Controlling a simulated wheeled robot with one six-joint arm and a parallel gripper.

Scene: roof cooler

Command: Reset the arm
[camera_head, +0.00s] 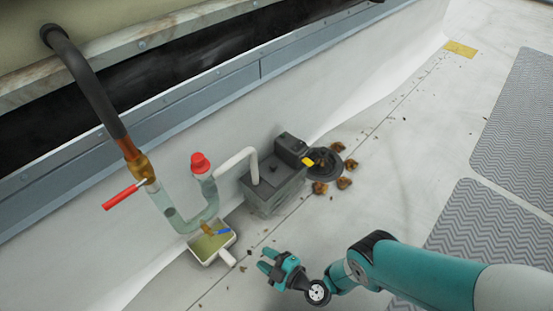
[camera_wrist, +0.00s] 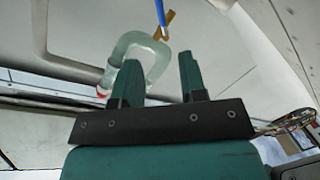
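My teal arm (camera_head: 425,272) reaches in from the lower right of the head view. My gripper (camera_head: 266,259) is at its end, low over the pale roof floor and right of a white tray. In the wrist view the two fingers of my gripper (camera_wrist: 158,70) stand apart with nothing between them. A translucent U-shaped pipe (camera_wrist: 140,45) shows behind the fingers there, and nothing visible is held.
The white tray (camera_head: 228,258) holds yellowish liquid. The pipe trap (camera_head: 208,212) has a red cap (camera_head: 200,162). A red-handled valve (camera_head: 125,195), a dark pump box (camera_head: 272,188) and brown leaf clumps (camera_head: 320,188) lie beyond. Grey mats (camera_head: 490,225) lie right.

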